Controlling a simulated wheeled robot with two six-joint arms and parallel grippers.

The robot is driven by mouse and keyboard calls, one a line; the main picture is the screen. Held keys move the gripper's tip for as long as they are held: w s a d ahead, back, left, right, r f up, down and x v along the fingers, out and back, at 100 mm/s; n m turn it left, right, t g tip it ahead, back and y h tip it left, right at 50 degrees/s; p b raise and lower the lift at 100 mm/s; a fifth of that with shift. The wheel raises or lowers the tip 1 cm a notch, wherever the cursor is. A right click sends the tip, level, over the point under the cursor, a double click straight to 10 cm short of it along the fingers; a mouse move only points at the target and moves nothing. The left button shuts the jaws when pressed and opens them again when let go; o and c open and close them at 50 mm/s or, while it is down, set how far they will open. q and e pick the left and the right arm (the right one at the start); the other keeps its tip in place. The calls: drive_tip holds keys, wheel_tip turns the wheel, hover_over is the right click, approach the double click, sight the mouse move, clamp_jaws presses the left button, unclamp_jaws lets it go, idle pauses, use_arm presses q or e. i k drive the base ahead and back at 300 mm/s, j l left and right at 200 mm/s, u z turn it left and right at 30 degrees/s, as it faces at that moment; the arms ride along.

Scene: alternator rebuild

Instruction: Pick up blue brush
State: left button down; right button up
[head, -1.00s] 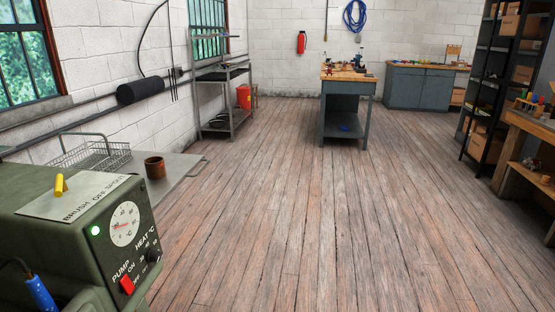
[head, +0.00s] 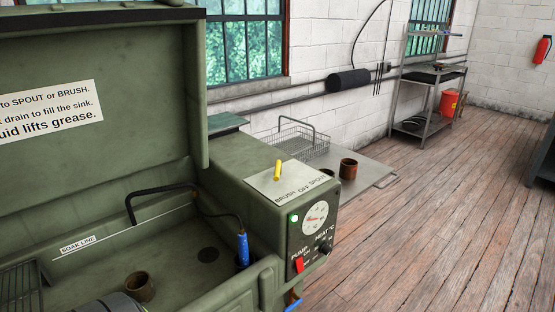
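The blue brush (head: 243,249) stands nearly upright at the right end of the green parts washer's sink (head: 180,244), beside the control box.
The control box (head: 300,205) has a yellow lever (head: 278,171) and a red switch (head: 299,265). The raised lid (head: 100,85) stands behind the sink. A brown cup (head: 139,287) sits in the sink. A wire basket (head: 298,141) rests on the side table.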

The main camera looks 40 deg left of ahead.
sight(243, 248)
drive_tip(key=u, duration=1.65)
